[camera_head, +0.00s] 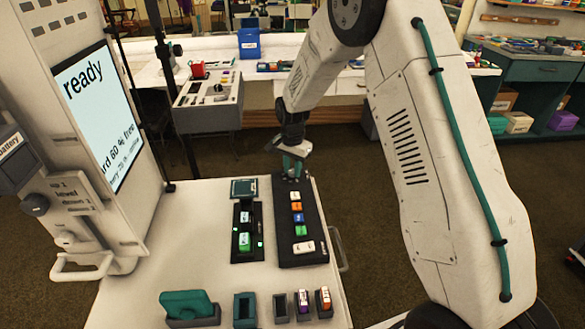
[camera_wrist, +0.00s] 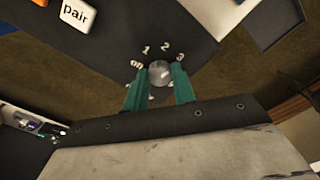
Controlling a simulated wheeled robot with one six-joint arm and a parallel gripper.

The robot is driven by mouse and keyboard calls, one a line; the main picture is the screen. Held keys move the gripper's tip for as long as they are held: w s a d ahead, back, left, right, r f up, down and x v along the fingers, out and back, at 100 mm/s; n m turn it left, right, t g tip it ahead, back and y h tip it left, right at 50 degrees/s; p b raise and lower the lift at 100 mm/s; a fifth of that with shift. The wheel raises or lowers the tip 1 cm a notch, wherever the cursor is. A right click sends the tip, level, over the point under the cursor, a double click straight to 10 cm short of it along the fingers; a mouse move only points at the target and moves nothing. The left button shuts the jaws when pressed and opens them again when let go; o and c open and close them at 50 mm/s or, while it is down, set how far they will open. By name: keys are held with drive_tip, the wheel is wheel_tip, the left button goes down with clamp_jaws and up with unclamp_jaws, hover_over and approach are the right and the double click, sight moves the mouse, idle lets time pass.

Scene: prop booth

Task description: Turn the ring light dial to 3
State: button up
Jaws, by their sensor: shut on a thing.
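The ring light dial (camera_wrist: 159,70) is a small pale round knob at the edge of a dark control panel (camera_wrist: 120,45). A short word, hard to read, and the numbers 1, 2 and 3 curve around its far side from left to right. My gripper (camera_wrist: 159,79) has its two teal fingers on either side of the dial, shut on it. I cannot tell which mark the dial points to. In the head view, my gripper (camera_head: 291,170) is at the far end of the black button panel (camera_head: 312,222) and hides the dial there.
The panel carries several coloured buttons, including an orange one (camera_head: 296,206). A black strip with green-lit switches (camera_head: 246,258) lies left of it. A screen cabinet (camera_head: 130,205) stands at the left. Small holders, including a teal one (camera_head: 244,308), line the near edge.

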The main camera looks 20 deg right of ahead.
sight(292, 170)
drive_tip(key=shift+m, duration=0.5)
drive_tip(key=o, duration=1)
drive_tip(key=shift+r, duration=0.15)
wheel_tip(292, 170, up, 8)
drive_tip(key=shift+f, duration=0.2)
